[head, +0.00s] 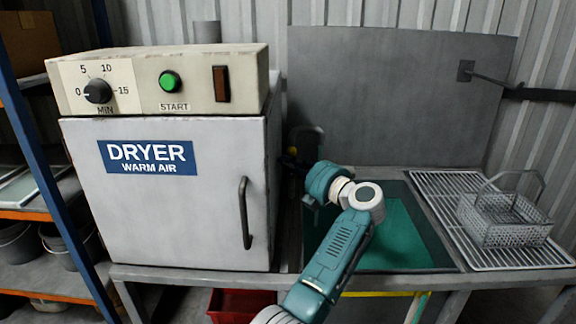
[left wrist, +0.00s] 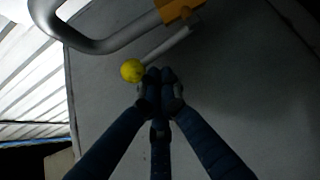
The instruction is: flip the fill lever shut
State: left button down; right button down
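The fill lever (left wrist: 166,44) is a pale rod with a yellow ball knob (left wrist: 132,70) at its end. It runs from an orange valve body (left wrist: 178,10) at the top of the left wrist view down and left to the knob. My left gripper (left wrist: 162,76) has its dark fingers brought together with nothing seen between them. Its tips appear just right of the knob and below the rod; I cannot tell whether they touch. In the head view my left gripper is a dark shape (head: 296,152) beside the dryer, and the lever is not clearly visible. My right gripper is out of view.
A curved grey pipe (left wrist: 95,42) passes close to the valve. The dryer (head: 165,220) stands left of the arm. A tank with green liquid (head: 400,240) lies under it, with a grey panel behind. A wire basket (head: 505,222) rests on the rack at right.

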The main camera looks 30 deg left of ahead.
pick_arm(q)
jog(key=shift+d, duration=0.1)
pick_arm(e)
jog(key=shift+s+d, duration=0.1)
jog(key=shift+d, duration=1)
pick_arm(q)
jog(key=shift+w+d+m, duration=0.1)
jog(key=shift+d+m, duration=0.05)
jog(key=shift+m, duration=0.15)
